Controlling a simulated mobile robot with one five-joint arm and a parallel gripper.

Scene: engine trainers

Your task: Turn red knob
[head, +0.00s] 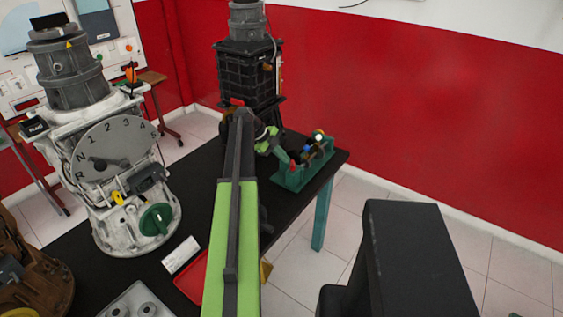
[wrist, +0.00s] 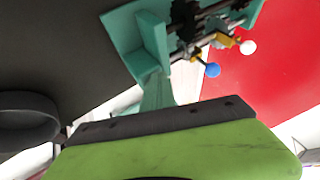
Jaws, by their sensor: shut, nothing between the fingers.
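The red knob (head: 292,166) shows as a small red spot at the near left end of a teal fixture (head: 289,182) on the dark table. My gripper (head: 284,157) is shut and empty, reaching down beside the red knob; I cannot tell whether it touches it. In the wrist view my gripper (wrist: 157,90) points at the teal fixture (wrist: 122,32), close to its upright end. The red knob cannot be made out there. A blue knob (wrist: 212,70) and a white knob (wrist: 248,47) sit on rods of the fixture.
A black engine (head: 247,72) stands just behind my gripper. A large grey gearbox (head: 115,160) with a numbered dial stands at left. A red tray (head: 191,279) lies near the front. The fixture is near the right edge of the table (head: 190,205), with open floor beyond.

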